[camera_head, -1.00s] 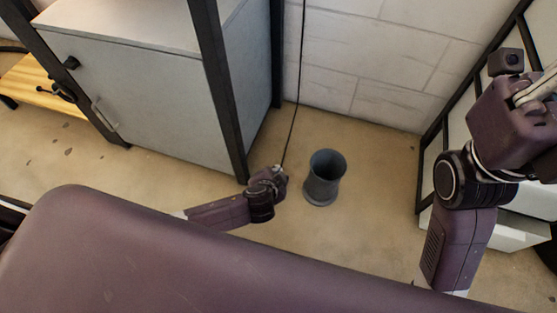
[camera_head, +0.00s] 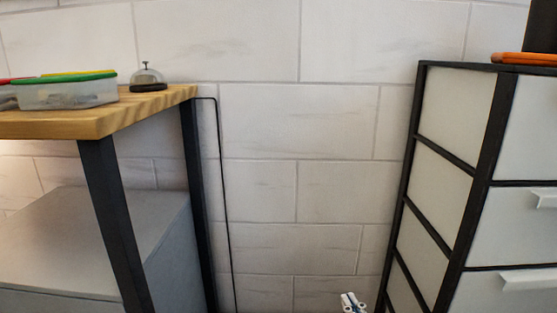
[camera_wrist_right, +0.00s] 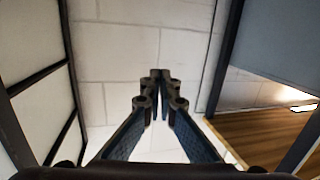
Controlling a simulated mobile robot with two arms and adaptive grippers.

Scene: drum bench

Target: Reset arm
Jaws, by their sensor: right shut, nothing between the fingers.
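The tip of my right gripper (camera_head: 350,303) just shows at the bottom edge of the head view, in front of the white block wall, between the bench and the drawer unit. In the right wrist view its two dark fingers (camera_wrist_right: 160,78) come together at their tips with nothing between them. The rest of the right arm is below the head view. My left gripper is in neither view now.
A wooden bench (camera_head: 150,108) with dark legs stands at left, bearing a clear box (camera_head: 70,93) and a bell (camera_head: 147,78). A grey cabinet (camera_head: 90,240) is under it. A black-framed drawer unit (camera_head: 430,150) stands at right, with an orange item (camera_head: 525,58) on top.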

